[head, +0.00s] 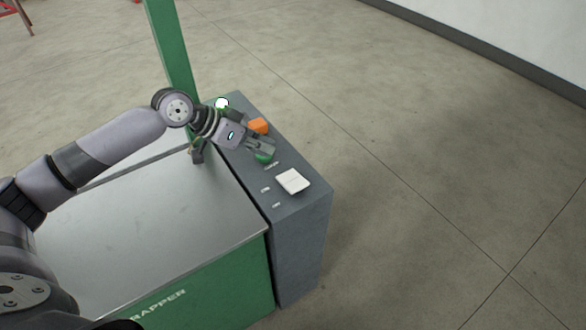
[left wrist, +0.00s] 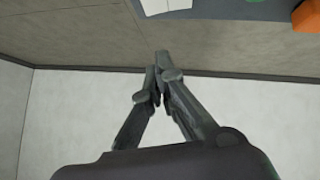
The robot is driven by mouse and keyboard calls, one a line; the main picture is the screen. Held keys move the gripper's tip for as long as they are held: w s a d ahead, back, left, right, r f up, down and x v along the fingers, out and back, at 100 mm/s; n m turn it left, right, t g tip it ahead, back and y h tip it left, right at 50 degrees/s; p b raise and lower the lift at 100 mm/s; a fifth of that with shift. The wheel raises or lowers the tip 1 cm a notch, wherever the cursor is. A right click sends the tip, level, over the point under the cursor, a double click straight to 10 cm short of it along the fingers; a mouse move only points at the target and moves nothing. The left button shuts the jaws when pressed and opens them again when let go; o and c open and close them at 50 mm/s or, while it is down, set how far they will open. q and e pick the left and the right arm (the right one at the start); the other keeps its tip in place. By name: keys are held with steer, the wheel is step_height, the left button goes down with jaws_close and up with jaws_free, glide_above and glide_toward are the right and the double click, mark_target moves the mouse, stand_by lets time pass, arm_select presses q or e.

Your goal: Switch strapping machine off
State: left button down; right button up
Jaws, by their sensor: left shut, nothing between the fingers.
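The strapping machine has a green body with a bare metal top (head: 170,215) and a grey control box (head: 300,215) along its right side. On the box's top is a white switch plate (head: 292,181) with small white labels beside it. A green button (head: 264,158) sits just behind it, partly covered by my left gripper (head: 268,147). The gripper is shut and empty, above the box top near the green button. In the left wrist view its fingertips (left wrist: 160,68) meet, and the white switch (left wrist: 165,5) shows at the top edge. My right gripper is out of view.
An orange part (head: 258,125) and a white round part (head: 222,103) are farther back on the box. A green post (head: 170,45) rises behind my left arm. Open concrete floor (head: 430,160) lies to the right, with a wall beyond.

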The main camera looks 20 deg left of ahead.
arm_select(q)
steer(key=p, duration=0.3)
glide_above(296, 182)
steer(key=f, duration=0.4)
steer(key=w+f, duration=0.1)
steer(key=f, duration=0.1)
steer(key=shift+a+f, duration=0.3)
steer(key=shift+f, duration=0.05)
steer(key=f, duration=0.2)
steer(key=shift+s+d+f, duration=0.2)
steer(key=shift+s+f, duration=0.1)
steer(key=shift+s+d+f+p, duration=0.15)
steer(key=shift+f+p, duration=0.2)
steer(key=shift+f, duration=0.4)
steer(key=shift+s+d+f+m+y+p, duration=0.15)
steer(key=shift+s+f+m+y+p, duration=0.25)
steer(key=shift+p, duration=0.55)
steer(key=shift+w+d+t+b, duration=0.1)
steer(key=shift+d+t+b, duration=0.05)
steer(key=shift+t+b, duration=0.15)
steer(key=shift+w+a, duration=0.35)
steer(key=shift+a, duration=0.05)
steer(key=shift+w+a+r+b, duration=0.2)
steer(key=shift+w+a+b, duration=0.1)
steer(key=shift+b, duration=0.3)
